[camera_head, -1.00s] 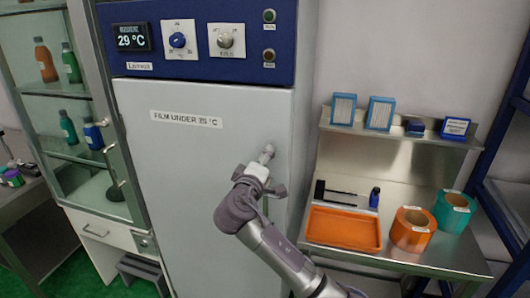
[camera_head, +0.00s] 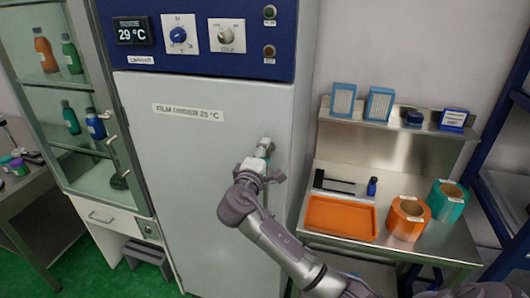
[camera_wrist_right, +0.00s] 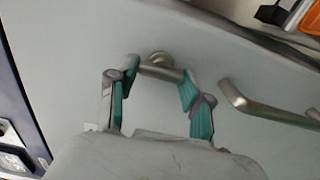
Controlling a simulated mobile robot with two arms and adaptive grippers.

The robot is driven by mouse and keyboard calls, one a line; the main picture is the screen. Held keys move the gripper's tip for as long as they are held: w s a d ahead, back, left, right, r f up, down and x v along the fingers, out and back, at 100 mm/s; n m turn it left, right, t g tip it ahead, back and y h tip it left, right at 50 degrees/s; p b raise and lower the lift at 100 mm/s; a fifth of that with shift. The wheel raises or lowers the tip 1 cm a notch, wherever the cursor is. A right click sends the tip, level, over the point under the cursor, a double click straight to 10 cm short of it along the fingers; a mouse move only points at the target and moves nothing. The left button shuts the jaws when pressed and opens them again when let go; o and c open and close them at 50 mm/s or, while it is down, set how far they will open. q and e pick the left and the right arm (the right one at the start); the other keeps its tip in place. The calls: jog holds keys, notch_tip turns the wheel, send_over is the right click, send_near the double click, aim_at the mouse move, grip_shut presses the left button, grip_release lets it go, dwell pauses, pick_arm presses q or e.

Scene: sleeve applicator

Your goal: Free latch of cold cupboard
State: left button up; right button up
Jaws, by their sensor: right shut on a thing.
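The cold cupboard (camera_head: 190,170) is a tall pale cabinet with a blue top panel, a 29 °C display and a film label. Its door looks closed. Its small metal latch (camera_head: 265,144) sits near the door's right edge; it also shows in the right wrist view (camera_wrist_right: 160,71) as a short bar on a round boss. My right gripper (camera_head: 264,164) is at the latch. In the right wrist view, the fingers of my right gripper (camera_wrist_right: 158,82) sit at the two ends of the latch bar, shut on it. My left gripper is not in view.
A longer metal handle (camera_wrist_right: 265,110) stands beside the latch on the door. To the right, a steel bench (camera_head: 400,250) holds an orange tray (camera_head: 340,218) and orange and teal rolls. A glass-fronted cabinet (camera_head: 85,160) stands left.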

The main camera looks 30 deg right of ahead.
jog(key=o, duration=1.2)
jog(key=shift+c, duration=0.2)
jog(key=v, duration=1.2)
